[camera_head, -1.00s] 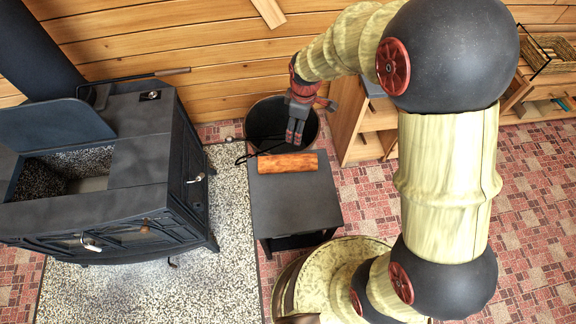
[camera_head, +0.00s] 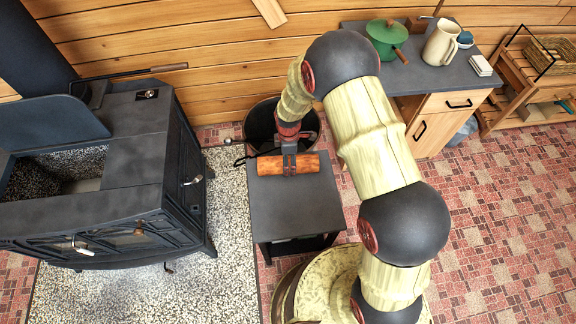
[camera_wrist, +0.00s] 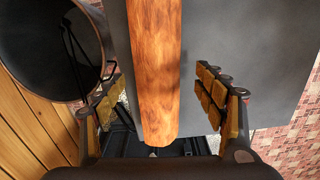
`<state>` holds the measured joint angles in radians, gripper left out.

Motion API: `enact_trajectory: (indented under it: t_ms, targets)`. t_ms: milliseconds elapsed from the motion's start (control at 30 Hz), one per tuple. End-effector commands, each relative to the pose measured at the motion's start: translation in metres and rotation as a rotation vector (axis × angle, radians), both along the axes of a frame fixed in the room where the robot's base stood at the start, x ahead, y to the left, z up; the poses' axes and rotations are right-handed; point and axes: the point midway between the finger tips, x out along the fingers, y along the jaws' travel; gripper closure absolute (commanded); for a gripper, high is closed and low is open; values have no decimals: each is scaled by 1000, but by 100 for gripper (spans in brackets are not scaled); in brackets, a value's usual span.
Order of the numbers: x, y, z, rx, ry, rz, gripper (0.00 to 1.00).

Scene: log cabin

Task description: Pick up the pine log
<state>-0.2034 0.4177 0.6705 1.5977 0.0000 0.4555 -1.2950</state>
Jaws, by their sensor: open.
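The pine log (camera_head: 270,166) is orange-brown and lies across the back part of a small dark table (camera_head: 295,213). My gripper (camera_head: 289,169) is over the middle of the log in the head view. In the wrist view the log (camera_wrist: 155,70) runs down the picture between my two open fingers (camera_wrist: 160,95). A gap shows between the log and each finger, with the left one nearer. The log still lies on the table top, and the gripper holds nothing. The finger tips' height against the log is hard to tell.
A dark round bucket (camera_head: 262,125) stands just behind the table; it also shows in the wrist view (camera_wrist: 50,50). A black stove (camera_head: 140,160) stands to the left. A counter (camera_head: 405,75) with a green pot (camera_head: 388,38) and a jug (camera_head: 440,42) is at the back right.

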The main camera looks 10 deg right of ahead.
Motion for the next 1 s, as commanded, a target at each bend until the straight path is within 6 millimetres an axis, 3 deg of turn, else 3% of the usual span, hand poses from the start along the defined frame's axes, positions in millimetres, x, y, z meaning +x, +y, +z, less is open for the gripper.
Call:
enact_trajectory:
  t_ms: [33,167,433,1000]
  targets:
    - [1,1,-13,0,2,0,30]
    - [2,1,-30,0,1,-1,30]
    - [3,1,-32,0,-1,-1,30]
    - [2,1,-32,0,0,-1,61]
